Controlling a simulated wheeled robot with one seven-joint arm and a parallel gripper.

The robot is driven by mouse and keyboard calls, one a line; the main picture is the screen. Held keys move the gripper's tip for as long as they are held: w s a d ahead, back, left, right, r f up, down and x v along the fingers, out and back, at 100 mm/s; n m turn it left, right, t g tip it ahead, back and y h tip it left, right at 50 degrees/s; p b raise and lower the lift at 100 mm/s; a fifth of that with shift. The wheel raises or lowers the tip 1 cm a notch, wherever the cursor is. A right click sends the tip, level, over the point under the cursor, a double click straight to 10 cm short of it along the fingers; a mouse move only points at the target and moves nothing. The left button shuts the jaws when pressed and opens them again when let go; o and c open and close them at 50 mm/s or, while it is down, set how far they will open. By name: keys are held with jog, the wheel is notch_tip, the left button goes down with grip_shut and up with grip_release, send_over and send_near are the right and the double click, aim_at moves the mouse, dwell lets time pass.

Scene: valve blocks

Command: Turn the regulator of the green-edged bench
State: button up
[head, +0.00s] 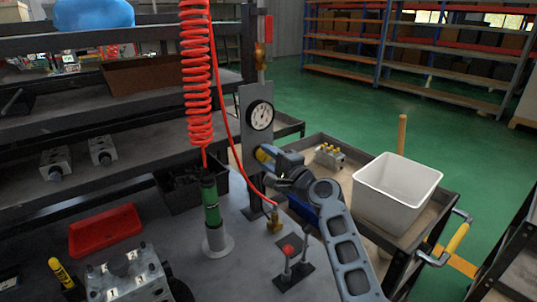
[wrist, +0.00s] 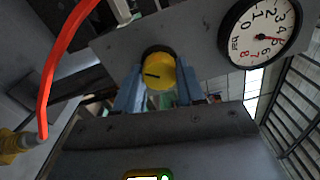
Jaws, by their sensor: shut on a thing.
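The regulator is a round yellow knob (wrist: 161,70) with a dark mark on its face, set on a grey upright plate (wrist: 110,40). In the wrist view, the blue fingers of my gripper (wrist: 158,88) stand on both sides of the knob and are shut on it. A round white bar gauge (wrist: 262,34) is beside it, its red needle near the 5. The grey bench top (head: 190,265) is below; I cannot make out a green edge.
A red coiled hose (head: 196,80) hangs to a green tool (head: 211,203) left of my arm. A brass fitting (head: 274,222) and a red-buttoned lever (head: 289,250) are close beneath my arm. A cart with a white bin (head: 396,190) stands right.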

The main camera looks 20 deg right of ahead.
jog(key=shift+m, duration=0.7)
jog(key=shift+d+f+p, duration=0.1)
jog(key=shift+p, duration=0.2)
jog(key=o, duration=1)
jog(key=shift+o, duration=0.2)
jog(key=shift+s, duration=0.1)
jog(key=v, duration=0.7)
jog(key=shift+s+b, duration=0.25)
jog(key=shift+b, duration=0.05)
jog(key=shift+d, duration=0.1)
